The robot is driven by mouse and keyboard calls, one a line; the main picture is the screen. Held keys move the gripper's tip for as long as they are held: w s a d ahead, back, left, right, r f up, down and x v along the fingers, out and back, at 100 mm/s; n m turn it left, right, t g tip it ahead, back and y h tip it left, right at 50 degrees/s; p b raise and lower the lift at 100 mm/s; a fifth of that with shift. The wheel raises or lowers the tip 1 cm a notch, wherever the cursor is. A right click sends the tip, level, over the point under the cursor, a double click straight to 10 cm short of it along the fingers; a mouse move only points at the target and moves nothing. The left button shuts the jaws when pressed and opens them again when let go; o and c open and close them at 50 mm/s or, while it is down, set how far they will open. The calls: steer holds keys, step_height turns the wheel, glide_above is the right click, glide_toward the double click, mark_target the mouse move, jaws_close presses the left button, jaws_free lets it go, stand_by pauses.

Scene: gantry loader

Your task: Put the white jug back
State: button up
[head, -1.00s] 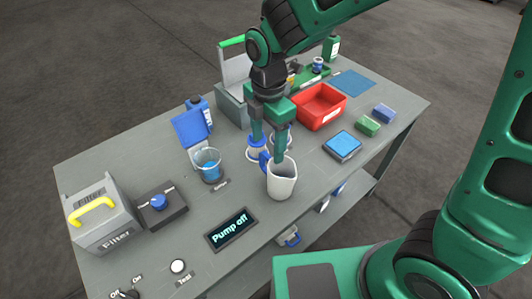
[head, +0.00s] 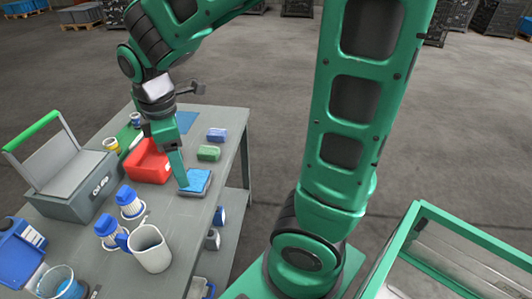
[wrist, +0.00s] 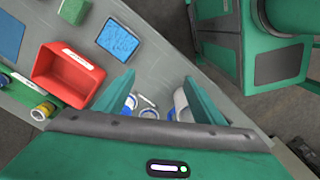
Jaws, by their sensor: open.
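The white jug (head: 152,252) stands upright on the grey workbench in the head view, its blue handle to the left. My gripper (head: 183,184) is above the bench, beyond the jug and apart from it, and looks close to the blue-topped pad (head: 196,180). In the wrist view my gripper (wrist: 165,85) has its two fingers spread with nothing between the tips. Part of the white jug (wrist: 180,104) shows beside the right finger, which hides the rest.
A red bin (head: 148,163), a grey box with a raised lid (head: 72,200), and green (head: 208,153) and blue (head: 217,135) blocks are on the bench. A beaker (head: 60,284) with blue liquid stands at lower left.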

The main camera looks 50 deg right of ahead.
steer(key=s+d+r+m, duration=0.1)
steer(key=s+d+m, duration=1.6)
steer(key=d+m, duration=0.1)
steer(key=shift+r+m, duration=0.15)
steer(key=shift+m, duration=0.55)
